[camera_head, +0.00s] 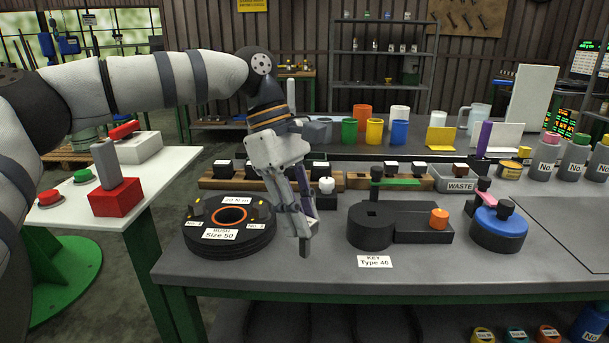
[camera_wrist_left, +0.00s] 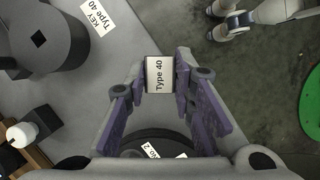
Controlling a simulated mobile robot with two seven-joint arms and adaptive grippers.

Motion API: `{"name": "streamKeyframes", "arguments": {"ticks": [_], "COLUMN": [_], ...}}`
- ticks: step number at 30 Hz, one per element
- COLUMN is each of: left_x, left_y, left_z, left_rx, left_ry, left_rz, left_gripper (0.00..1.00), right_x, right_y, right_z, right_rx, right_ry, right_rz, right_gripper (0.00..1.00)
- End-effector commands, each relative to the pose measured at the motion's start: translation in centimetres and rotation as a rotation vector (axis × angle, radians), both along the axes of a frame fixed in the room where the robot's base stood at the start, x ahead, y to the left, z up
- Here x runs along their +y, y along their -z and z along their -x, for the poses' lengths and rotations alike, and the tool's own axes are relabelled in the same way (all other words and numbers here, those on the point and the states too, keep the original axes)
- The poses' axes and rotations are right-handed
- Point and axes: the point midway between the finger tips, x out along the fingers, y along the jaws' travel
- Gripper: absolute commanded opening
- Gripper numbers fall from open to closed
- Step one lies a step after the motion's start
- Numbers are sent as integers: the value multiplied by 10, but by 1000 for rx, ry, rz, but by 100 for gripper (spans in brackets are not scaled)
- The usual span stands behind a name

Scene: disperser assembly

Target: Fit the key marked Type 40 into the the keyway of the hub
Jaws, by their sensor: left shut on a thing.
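My left gripper (camera_head: 304,238) hangs over the table between a black ring stack and a black round hub. It is shut on a small block-shaped key (camera_wrist_left: 159,75) whose white face reads "Type 40" in the left wrist view. The key's dark end (camera_head: 304,250) shows below the fingers in the head view, apart from the hub. The black hub (camera_head: 371,232) has a small square hole in its top and stands behind a "KEY Type 40" label (camera_head: 374,262). The hub (camera_wrist_left: 62,52) also shows at upper left in the left wrist view. What seems my right gripper (camera_wrist_left: 222,22) shows small there.
The ring stack (camera_head: 227,245) labelled "Size 50" stands left of my left gripper. A wooden rack (camera_head: 207,183) with dark, white-topped blocks lies behind. An orange-capped block (camera_head: 438,219) adjoins the hub, and a blue-topped round unit (camera_head: 498,232) stands right.

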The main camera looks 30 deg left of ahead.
Motion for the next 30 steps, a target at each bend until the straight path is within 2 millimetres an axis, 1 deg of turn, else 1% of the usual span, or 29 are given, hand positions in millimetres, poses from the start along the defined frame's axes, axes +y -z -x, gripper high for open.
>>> {"name": "streamKeyframes", "arguments": {"ticks": [3, 9, 12, 18, 21, 30], "left_x": [-11, -29, -37, -48, -52, -51], "left_y": [28, 76, 96, 126, 137, 136], "left_z": [28, 75, 94, 123, 134, 132], "left_rx": [7, 5, 4, 1, 0, -2], "left_ry": [287, 795, 1008, 1333, 1455, 1438], "left_rz": [3, 4, 5, 7, 6, 5], "left_gripper": [0, 0, 0, 0, 0, 0], "right_x": [0, 0, 0, 0, 0, 0], "right_y": [0, 0, 0, 0, 0, 0], "right_z": [0, 0, 0, 0, 0, 0], "right_rx": [0, 1, 1, 1, 1, 1], "right_ry": [0, 0, 0, 0, 0, 0], "right_rz": [0, 0, 0, 0, 0, 0], "right_gripper": [0, 0, 0, 0, 0, 0]}}
